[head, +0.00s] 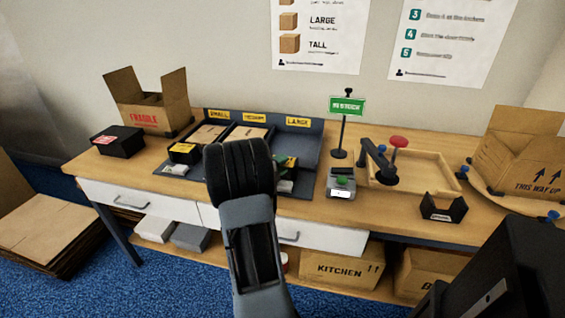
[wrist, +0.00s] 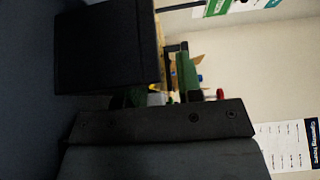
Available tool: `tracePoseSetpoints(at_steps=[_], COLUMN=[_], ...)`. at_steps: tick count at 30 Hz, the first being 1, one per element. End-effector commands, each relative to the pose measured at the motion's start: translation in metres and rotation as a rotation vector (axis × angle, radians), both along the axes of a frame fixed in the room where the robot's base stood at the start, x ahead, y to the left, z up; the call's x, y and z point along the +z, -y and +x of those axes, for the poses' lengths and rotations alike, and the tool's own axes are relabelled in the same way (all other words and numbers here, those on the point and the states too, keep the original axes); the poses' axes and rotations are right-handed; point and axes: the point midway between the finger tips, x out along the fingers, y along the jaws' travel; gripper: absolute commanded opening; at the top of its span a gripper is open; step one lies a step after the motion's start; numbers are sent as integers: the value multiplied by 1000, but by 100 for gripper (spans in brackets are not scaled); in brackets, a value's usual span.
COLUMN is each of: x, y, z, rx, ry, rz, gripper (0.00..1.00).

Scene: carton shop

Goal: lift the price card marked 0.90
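No readable price card marked 0.90 shows in either view. A small pale card (head: 175,169) lies at the left front of the dark sorting tray (head: 320,143), its marking too small to read. My arm and black wrist cover the tray's middle front, and anything there is hidden. In the head view my fingers cannot be made out clearly. In the wrist view my gripper (wrist: 160,92) shows green-edged fingers that look apart, with distant background between them. A dark block (wrist: 105,45) hides much of the left finger. I see nothing held.
The table (head: 270,203) holds a black box (head: 118,141), a FRAGILE carton (head: 150,108), a green sign (head: 347,106) on a stand, a small scale (head: 341,188), a wooden tray (head: 430,180) and a black holder (head: 443,208). A large dark object (head: 495,275) fills the lower right.

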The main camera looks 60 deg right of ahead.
Motion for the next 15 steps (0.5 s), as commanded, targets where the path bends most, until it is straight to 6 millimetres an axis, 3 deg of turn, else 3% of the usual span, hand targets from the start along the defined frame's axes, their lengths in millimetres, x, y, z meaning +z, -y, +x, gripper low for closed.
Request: tracePoseSetpoints(at_steps=[2, 12, 15], x=[0, 0, 0], y=[0, 0, 0], z=[0, 0, 0], rx=[0, 0, 0], ry=[0, 0, 0], rz=[0, 0, 0], gripper=[33, 1, 0])
